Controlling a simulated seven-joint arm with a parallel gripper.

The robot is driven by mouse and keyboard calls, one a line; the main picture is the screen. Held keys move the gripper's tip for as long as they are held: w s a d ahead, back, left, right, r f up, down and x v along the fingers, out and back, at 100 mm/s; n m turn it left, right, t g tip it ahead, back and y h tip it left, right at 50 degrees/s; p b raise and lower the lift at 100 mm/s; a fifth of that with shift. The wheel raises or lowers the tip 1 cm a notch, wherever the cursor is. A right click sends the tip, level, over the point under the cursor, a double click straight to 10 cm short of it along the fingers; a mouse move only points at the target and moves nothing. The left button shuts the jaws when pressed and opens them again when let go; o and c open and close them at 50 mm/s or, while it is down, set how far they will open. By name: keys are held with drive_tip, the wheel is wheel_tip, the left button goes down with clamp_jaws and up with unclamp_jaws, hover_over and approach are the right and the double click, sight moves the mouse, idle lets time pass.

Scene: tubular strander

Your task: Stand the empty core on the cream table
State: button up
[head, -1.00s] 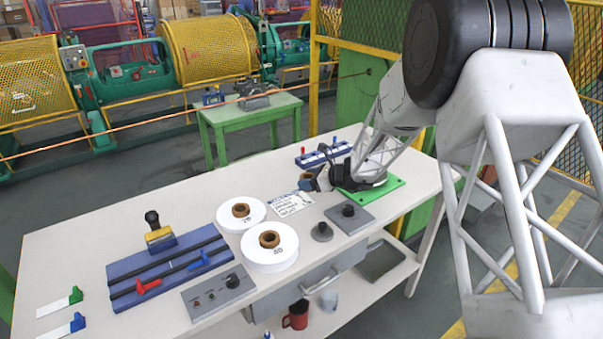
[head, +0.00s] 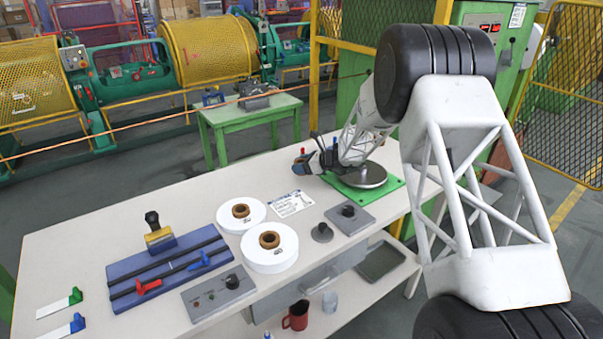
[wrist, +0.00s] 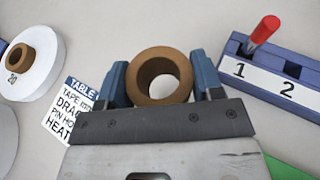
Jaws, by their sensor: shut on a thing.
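The empty core is a short brown tube (wrist: 138,88), seen in the wrist view nearly end-on, with pale table showing through its hole. My gripper (wrist: 161,80) is shut on it, one blue finger on each side. In the head view my gripper (head: 312,160) is over the back right part of the cream table (head: 75,235); the core cannot be made out there. I cannot tell whether the core touches the table.
Beside the gripper are a numbered blue block (wrist: 270,70) with a red pin and a printed card (head: 291,203). A green plate with a grey disc (head: 365,175) lies to the right. Two white rolls (head: 270,257) with brown cores stand left. The left back tabletop is clear.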

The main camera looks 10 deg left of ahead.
sight(301, 180)
drive_tip(key=shift+w, duration=0.15)
drive_tip(key=shift+f, duration=1.75)
drive_tip(key=shift+f, duration=0.1)
drive_tip(key=o, duration=0.9)
drive_tip(key=v, duration=1.2)
